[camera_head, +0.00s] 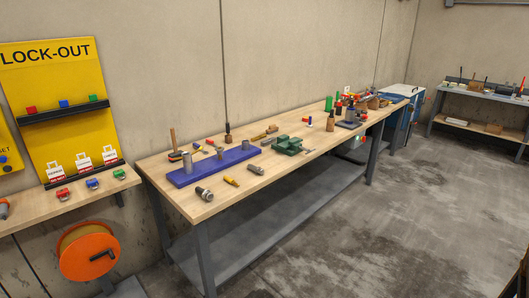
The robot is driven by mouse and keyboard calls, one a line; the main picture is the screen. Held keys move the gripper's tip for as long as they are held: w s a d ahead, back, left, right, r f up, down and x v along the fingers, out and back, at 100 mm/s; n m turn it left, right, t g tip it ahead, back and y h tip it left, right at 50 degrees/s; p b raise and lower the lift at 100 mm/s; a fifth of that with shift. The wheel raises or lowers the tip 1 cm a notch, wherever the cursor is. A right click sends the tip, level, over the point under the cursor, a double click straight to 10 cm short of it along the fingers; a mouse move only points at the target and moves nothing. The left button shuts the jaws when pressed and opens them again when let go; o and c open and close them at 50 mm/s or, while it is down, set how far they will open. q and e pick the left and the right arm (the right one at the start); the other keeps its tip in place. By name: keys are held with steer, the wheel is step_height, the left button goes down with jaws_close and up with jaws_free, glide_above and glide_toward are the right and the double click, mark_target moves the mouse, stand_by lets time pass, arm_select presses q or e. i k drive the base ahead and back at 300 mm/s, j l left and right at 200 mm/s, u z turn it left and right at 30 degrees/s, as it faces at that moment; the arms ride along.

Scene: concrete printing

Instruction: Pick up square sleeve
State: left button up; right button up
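Neither of my grippers is in view. A long wooden workbench (215,205) stands along the wall. A blue board (203,174) lies on its left end, with several upright grey posts or sleeves on it. The tallest is a grey piece (187,161) near its left end. A dark and silver fitting (204,194) and a grey cylinder-like piece (256,170) lie in front of the board. These parts are small, and I cannot tell which one is the square sleeve.
A green vise-like block (288,144) sits mid-bench, and a yellow tool (231,181) lies near the front edge. Several tools crowd the bench's far end. An orange reel (74,262) is at lower left. The concrete floor (390,220) to the right is clear.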

mark_target(268, 141)
steer(key=i+l, duration=0.1)
steer(key=i, duration=0.45)
steer(key=i+l, duration=0.1)
steer(key=i, duration=0.45)
